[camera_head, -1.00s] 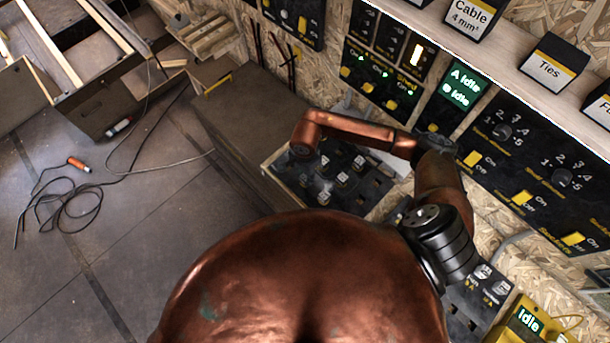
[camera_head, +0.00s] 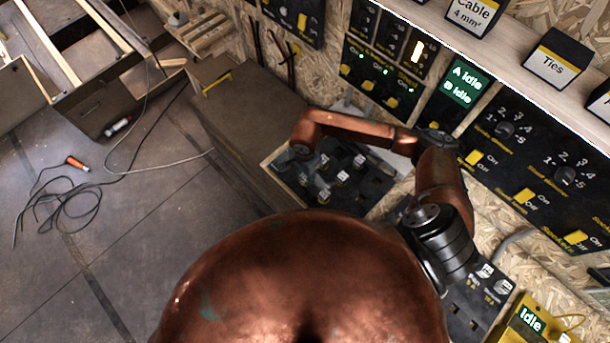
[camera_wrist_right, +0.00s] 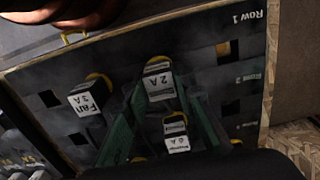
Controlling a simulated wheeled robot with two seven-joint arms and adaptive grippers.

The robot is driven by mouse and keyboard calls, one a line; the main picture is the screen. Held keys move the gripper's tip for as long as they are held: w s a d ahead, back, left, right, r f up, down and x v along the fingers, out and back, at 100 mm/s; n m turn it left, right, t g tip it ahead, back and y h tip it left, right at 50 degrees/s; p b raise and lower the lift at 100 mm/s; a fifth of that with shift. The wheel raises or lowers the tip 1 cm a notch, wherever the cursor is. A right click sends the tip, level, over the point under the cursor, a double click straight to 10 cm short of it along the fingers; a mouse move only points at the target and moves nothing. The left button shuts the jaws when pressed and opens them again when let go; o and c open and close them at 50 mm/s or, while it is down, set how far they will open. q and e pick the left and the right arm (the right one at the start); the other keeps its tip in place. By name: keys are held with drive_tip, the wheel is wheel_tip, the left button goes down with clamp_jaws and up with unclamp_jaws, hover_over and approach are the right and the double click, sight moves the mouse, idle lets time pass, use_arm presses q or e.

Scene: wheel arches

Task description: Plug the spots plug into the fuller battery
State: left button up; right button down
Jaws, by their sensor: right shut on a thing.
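My right gripper (camera_wrist_right: 168,98) shows in the right wrist view as two green fingers over a dark socket board (camera_wrist_right: 65,72). It is shut on a dark plug (camera_wrist_right: 158,82) with a white label ending in "2 A"; the label's name is too small to read. I cannot tell whether this plug is still seated. In the head view, my right arm bends over the board (camera_head: 370,185), and its fingers are hard to make out. Another labelled plug (camera_wrist_right: 177,135) shows between the fingers, lower in the wrist view. No battery can be told for certain. My left gripper is not in view.
A plug labelled "Fan 2 A" (camera_wrist_right: 87,97) stands left of the fingers. Square openings surround the plugs. A wall display (camera_head: 465,82) reads "A Idle, B Idle". A yellow unit (camera_head: 528,322) reading "Idle" stands at lower right. Cables (camera_head: 65,205) lie on the floor.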

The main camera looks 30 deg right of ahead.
drive_tip(key=c, duration=1.5)
unclamp_jaws()
drive_tip(key=shift+c, duration=0.2)
drive_tip(key=shift+o, duration=0.2)
drive_tip(key=o, duration=0.5)
drive_tip(key=shift+c, duration=0.2)
drive_tip(key=shift+r+p, duration=2.35)
drive_tip(key=shift+r, duration=2.2)
